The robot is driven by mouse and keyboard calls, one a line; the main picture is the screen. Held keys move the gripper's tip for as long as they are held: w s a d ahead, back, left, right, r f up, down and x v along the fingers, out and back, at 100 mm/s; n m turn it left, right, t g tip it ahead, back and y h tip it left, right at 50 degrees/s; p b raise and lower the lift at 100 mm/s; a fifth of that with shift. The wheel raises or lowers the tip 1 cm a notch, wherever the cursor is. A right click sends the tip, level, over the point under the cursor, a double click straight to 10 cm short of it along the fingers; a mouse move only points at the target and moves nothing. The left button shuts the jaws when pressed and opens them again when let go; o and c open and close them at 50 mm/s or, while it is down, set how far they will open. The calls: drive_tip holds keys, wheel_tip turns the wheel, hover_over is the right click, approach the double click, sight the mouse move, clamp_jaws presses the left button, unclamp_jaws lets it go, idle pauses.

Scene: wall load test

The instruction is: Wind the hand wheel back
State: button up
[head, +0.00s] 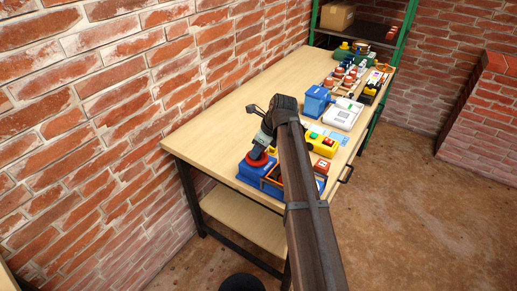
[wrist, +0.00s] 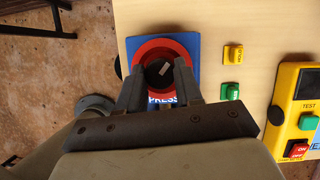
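The hand wheel (wrist: 160,43) is a thick red ring with a dark centre. It sits on a blue plate (wrist: 191,41) with white lettering, partly readable as "PRESS". In the head view the red wheel (head: 257,160) is on a blue block at the table's near end, partly hidden by my arm. My gripper (wrist: 159,68) is right over the wheel, its two fingers apart and overlapping the ring's lower part. The dark centre and a small pale piece show between the fingertips. Whether the fingers touch the wheel cannot be told.
Right of the wheel are a yellow button (wrist: 233,53), a green button (wrist: 230,92) and a yellow control box (wrist: 297,112). Farther along the table (head: 225,112) stand a blue box (head: 317,101), a white unit (head: 343,114) and several small parts. The table's wall side is clear.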

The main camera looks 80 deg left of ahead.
drive_tip(key=c, duration=0.5)
drive_tip(key=shift+n, duration=0.3)
drive_tip(key=n+h, duration=0.1)
drive_tip(key=n, duration=0.2)
drive_tip(key=shift+a+g, duration=0.2)
drive_tip(key=shift+g, duration=0.2)
drive_tip(key=shift+n+h, duration=0.9)
drive_tip(key=shift+n, duration=1.1)
drive_tip(key=o, duration=1)
drive_tip(key=shift+o, duration=0.2)
